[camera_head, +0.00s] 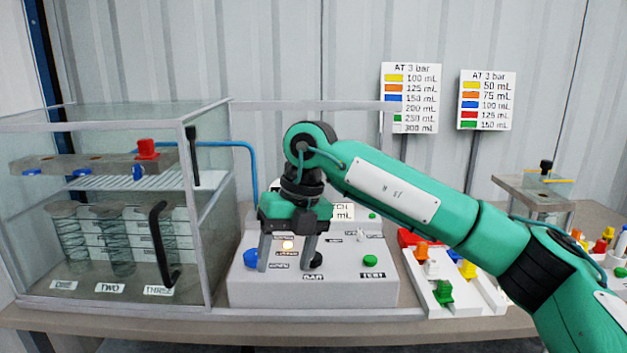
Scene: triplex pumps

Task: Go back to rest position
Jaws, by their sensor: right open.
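My right arm reaches in from the right across the control box. A blue knob (250,258) is just left of the left finger. A dark knob (316,260) is close to the right finger; I cannot tell whether they touch. A lit yellowish lamp (288,245) shows between the fingers. A green button (370,260) is to the right. My left gripper is not in view.
A glass case (110,215) with a black handle (162,245) and a red part (147,149) stands at left. White trays with colored pieces (443,293) lie at right under my arm. Two volume charts (409,98) (486,100) stand behind. The table's front edge (250,330) is clear.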

